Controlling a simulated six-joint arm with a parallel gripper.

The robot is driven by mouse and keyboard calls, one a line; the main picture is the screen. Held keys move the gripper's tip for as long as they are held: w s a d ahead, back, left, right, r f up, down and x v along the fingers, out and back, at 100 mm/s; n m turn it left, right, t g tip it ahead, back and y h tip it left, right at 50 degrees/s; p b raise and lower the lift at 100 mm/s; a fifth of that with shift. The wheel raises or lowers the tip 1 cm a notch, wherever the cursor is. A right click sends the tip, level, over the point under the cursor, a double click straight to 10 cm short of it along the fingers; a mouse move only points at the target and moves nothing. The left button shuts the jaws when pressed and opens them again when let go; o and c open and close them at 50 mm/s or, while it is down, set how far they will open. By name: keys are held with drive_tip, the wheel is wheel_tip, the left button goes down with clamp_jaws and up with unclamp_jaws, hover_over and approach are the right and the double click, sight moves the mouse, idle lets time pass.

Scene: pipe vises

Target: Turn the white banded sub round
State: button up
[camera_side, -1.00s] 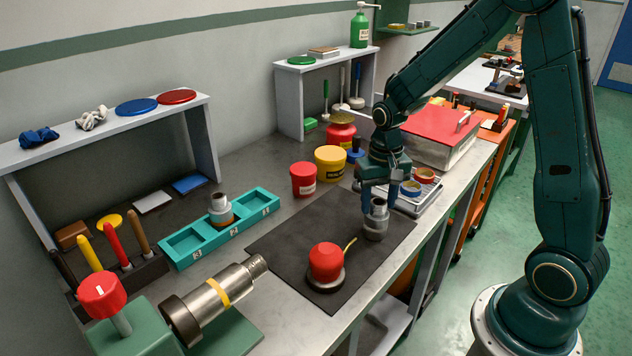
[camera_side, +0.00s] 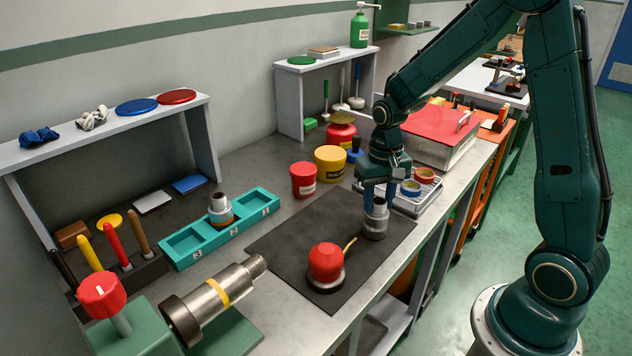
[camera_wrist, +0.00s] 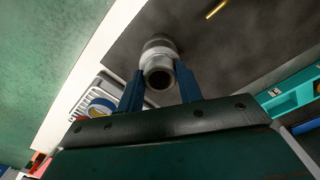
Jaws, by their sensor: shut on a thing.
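The white banded sub (camera_side: 376,222), a short grey metal piece with a pale band, stands upright on the dark mat (camera_side: 300,238) near its right end. It also shows in the wrist view (camera_wrist: 158,62), with its open bore facing the camera. My gripper (camera_side: 377,202) is above it, fingers pointing down and shut on its upper part. In the wrist view the two blue fingers of my gripper (camera_wrist: 160,85) lie on either side of it. Its lower end is close to or on the mat; I cannot tell if it touches.
A red-capped pot (camera_side: 326,262) with a yellow handle stands on the mat. A teal tray (camera_side: 190,250) holds another sub (camera_side: 220,210). A banded pipe (camera_side: 222,290) points from the green vise at front left. Red (camera_side: 303,182) and yellow (camera_side: 330,165) tubs and a tape tray stand behind.

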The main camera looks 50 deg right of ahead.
drive_tip(key=n, duration=0.6)
drive_tip(key=shift+f, duration=0.15)
idle(0.9)
drive_tip(key=o, duration=1.2)
drive_tip(key=shift+c, duration=0.2)
drive_tip(key=shift+r, duration=3.5)
